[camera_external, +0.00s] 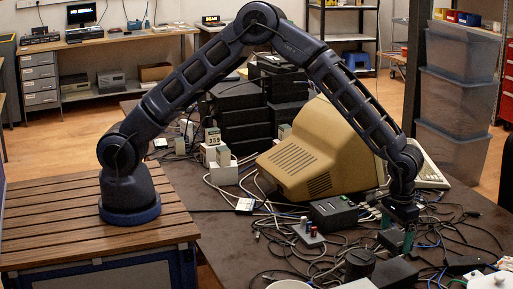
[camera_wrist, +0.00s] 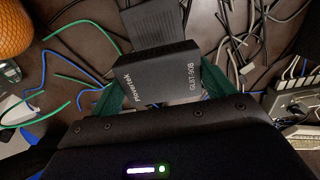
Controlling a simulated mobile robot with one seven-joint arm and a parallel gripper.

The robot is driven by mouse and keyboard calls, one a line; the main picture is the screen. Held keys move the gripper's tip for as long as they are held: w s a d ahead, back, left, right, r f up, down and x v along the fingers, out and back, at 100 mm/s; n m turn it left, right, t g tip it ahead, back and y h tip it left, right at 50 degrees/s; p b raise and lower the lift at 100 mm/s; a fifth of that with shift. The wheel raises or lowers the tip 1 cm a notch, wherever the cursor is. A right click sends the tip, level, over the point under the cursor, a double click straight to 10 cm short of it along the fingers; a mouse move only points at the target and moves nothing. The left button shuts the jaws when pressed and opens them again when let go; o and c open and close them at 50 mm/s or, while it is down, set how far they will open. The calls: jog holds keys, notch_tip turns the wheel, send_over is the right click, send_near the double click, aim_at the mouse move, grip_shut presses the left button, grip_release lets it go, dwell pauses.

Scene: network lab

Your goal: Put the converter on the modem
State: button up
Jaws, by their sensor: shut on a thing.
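My gripper (camera_external: 397,239) is low over the cluttered table at the right, pointing down. None of the devices is clearly marked as the modem.
Tangled cables surround my gripper. A ported box (camera_wrist: 295,105) is at the right in the wrist view, and an orange round object (camera_wrist: 14,28) is at the left. A beige monitor (camera_external: 318,150) and a dark box (camera_external: 333,213) stand left of my gripper in the external view.

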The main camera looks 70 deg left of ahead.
aim_at(390, 270)
jog(key=shift+f, duration=3.95)
jog(key=shift+f, duration=0.15)
jog(key=o, duration=1.1)
